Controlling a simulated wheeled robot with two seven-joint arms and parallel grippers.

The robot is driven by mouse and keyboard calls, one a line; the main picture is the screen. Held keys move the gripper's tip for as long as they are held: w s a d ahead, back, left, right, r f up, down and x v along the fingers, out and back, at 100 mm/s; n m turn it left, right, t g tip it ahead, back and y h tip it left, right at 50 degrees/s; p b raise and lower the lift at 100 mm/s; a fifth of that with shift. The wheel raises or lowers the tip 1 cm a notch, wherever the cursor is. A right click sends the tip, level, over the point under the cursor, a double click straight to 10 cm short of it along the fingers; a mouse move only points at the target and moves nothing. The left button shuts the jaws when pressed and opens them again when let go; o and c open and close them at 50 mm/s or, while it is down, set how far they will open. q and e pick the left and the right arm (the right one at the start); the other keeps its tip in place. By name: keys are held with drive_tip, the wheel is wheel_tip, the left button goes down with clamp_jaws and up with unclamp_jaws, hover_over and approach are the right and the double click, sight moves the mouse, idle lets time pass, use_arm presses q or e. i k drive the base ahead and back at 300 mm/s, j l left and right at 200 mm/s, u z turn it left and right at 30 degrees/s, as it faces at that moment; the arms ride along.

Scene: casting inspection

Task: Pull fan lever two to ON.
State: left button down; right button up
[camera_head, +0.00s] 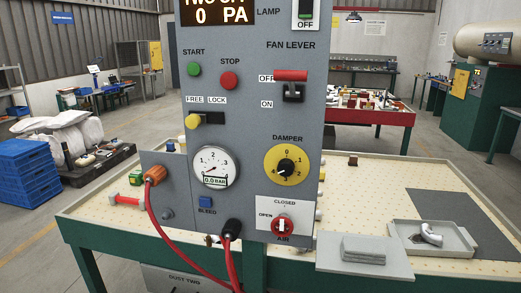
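The grey control panel (254,110) stands upright in the middle of the head view. The fan lever (291,76) is a red handle on a black base at the panel's right side, under the label FAN LEVER. Its red handle is level with the OFF label (266,78), above the ON label (267,104). The display (218,13) at the top reads 0 PA, with its upper line cut off. Neither of my grippers shows in this view.
Near the lever are the green START button (194,69), red STOP button (229,80), yellow FREE/LOCK knob (193,121) and yellow damper dial (286,164). Red hoses (178,240) hang at lower left. A tray (432,239) sits on the table at right. Space before the lever is clear.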

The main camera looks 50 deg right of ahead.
sight(291, 76)
drive_tip(key=z, duration=1.45)
